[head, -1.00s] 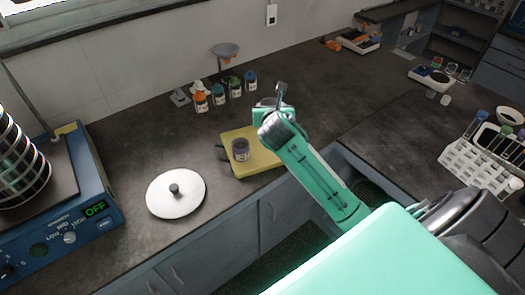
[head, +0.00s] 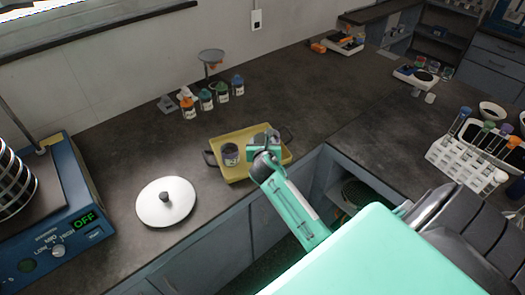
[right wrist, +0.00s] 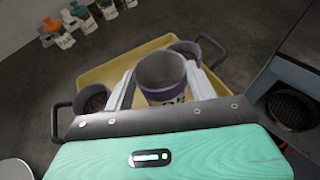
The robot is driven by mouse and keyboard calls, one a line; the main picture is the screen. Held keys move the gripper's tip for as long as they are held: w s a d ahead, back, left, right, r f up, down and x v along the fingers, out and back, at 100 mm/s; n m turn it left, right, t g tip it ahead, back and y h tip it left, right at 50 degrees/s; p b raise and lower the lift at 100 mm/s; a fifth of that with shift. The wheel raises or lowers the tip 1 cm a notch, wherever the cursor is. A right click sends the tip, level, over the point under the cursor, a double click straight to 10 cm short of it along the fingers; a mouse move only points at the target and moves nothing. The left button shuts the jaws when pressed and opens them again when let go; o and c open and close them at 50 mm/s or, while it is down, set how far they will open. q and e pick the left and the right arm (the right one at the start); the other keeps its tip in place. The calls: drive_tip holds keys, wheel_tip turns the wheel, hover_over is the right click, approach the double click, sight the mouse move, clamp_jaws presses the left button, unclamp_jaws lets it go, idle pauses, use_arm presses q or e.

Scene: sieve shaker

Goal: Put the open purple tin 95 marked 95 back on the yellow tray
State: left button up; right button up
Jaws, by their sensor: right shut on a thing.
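My right gripper (head: 262,141) is over the right half of the yellow tray (head: 238,175). In the right wrist view its two fingers (right wrist: 163,88) are shut on an open purple tin (right wrist: 160,70), which is upright and looks empty. Its label is partly visible, and the number is hard to read. I cannot tell if its base touches the tray (right wrist: 112,66). Another tin (head: 230,154) with dark contents stands on the tray's left side. A further tin (right wrist: 187,49) shows behind the held one in the wrist view. My left gripper is not in view.
A white lid (head: 165,203) with a dark knob lies left of the tray. The blue shaker (head: 70,235) reads OFF at far left. Several capped bottles (head: 206,98) stand behind the tray. A white tube rack (head: 462,160) is at right. The counter right of the tray is clear.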

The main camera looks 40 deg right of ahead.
drive_tip(key=shift+f, duration=1.95)
drive_tip(key=shift+f, duration=0.15)
drive_tip(key=o, duration=1)
drive_tip(key=shift+o, duration=0.2)
drive_tip(key=shift+s+a+r, duration=0.1)
drive_tip(key=shift+r, duration=0.1)
drive_tip(key=b+v, duration=0.1)
drive_tip(key=v, duration=1)
drive_tip(key=shift+s+a+r, duration=0.15)
drive_tip(key=shift+s+a, duration=0.05)
drive_tip(key=shift+s, duration=0.1)
